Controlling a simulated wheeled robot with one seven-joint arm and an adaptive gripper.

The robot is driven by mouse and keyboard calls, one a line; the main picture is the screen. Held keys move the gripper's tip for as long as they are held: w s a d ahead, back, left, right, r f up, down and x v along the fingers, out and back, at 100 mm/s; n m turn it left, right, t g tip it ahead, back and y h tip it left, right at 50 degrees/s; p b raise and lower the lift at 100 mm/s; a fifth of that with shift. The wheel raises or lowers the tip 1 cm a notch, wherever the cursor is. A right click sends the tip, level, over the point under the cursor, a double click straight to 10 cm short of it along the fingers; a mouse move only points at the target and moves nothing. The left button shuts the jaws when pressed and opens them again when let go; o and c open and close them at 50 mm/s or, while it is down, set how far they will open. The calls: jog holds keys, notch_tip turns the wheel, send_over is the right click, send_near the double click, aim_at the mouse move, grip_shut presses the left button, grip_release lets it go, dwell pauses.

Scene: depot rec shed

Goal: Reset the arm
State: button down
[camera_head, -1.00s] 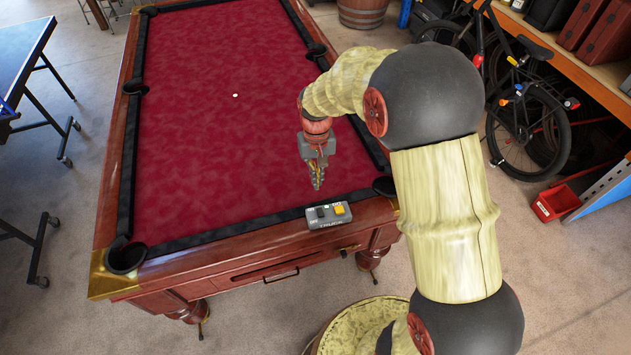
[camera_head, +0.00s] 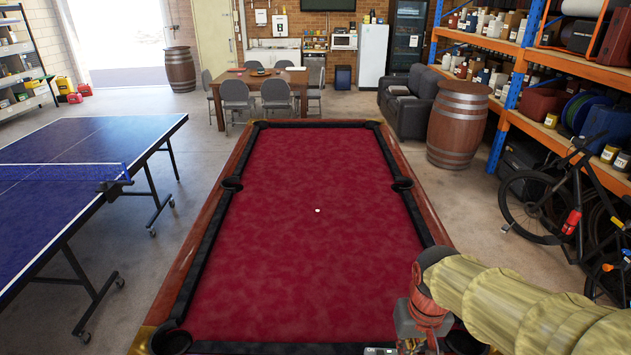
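My arm (camera_head: 520,300), in a pale yellow sleeve, reaches in from the lower right. Its red and grey wrist (camera_head: 425,311) hangs down over the near right corner of the red pool table (camera_head: 300,220). My gripper's fingers are cut off by the bottom edge of the picture, so their state is hidden. A sliver of the grey switch box (camera_head: 380,351) shows at the bottom edge, close to the wrist.
A blue ping-pong table (camera_head: 80,165) stands at left. A bicycle (camera_head: 560,205) and loaded shelves (camera_head: 520,70) line the right. A wooden barrel (camera_head: 457,125) and a dark sofa (camera_head: 408,105) are beyond. Chairs surround a brown table (camera_head: 262,82) at the back.

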jog(key=s+r+t+b, duration=0.4)
jog(key=s+r, duration=0.2)
jog(key=s, duration=0.2)
jog(key=shift+s+t+b, duration=0.3)
jog(key=shift+s+t, duration=0.05)
jog(key=shift+t, duration=0.05)
